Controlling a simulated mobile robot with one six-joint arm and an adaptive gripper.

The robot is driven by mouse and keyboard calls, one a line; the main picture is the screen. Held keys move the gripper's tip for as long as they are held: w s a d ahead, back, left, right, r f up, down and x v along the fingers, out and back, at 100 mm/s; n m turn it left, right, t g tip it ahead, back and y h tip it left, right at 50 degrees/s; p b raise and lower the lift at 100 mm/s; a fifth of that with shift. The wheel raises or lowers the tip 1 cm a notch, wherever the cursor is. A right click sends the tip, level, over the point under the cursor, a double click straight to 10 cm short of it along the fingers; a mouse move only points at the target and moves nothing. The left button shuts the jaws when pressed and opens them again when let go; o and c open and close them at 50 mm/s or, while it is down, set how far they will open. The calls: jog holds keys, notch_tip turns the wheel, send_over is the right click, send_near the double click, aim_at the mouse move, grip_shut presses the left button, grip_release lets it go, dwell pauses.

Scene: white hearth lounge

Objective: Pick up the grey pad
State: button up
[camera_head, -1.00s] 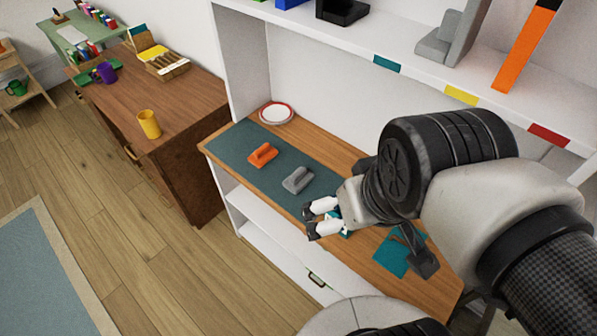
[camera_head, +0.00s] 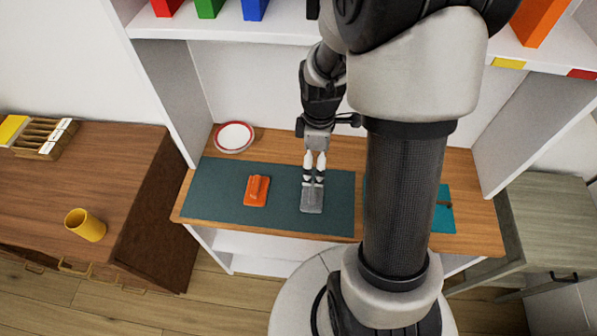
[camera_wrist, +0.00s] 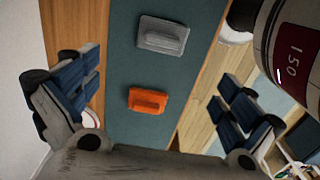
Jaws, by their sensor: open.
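The grey pad (camera_head: 312,200) lies on the dark teal mat (camera_head: 225,199), a flat block with a raised grip along its top. My gripper (camera_head: 314,181) points down at the far end of the pad in the head view; whether it touches cannot be told there. In the wrist view the pad (camera_wrist: 162,35) lies ahead, beyond the orange pad (camera_wrist: 148,100). My gripper's fingers (camera_wrist: 157,98) are spread wide at both sides, with nothing between them held. The orange pad also shows in the head view (camera_head: 257,190), left of the grey one.
A white plate with a red rim (camera_head: 234,137) stands behind the mat. My arm hides part of the teal sheet (camera_head: 443,209) at the right. A shelf (camera_head: 270,27) with coloured blocks hangs above. A yellow mug (camera_head: 85,225) stands on the brown cabinet.

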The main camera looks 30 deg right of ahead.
aim_at(313, 191)
notch_tip(313, 191, down, 11)
jog(key=b, duration=0.3)
jog(key=shift+s+b, duration=0.1)
jog(key=shift+b, duration=0.25)
notch_tip(313, 191, down, 4)
jog(key=shift+s+a+f+b, duration=0.15)
jog(key=shift+f+b, duration=0.05)
jog(key=shift+b, duration=0.95)
jog(key=shift+f, duration=0.45)
jog(key=shift+r, duration=0.1)
jog(key=c, duration=1)
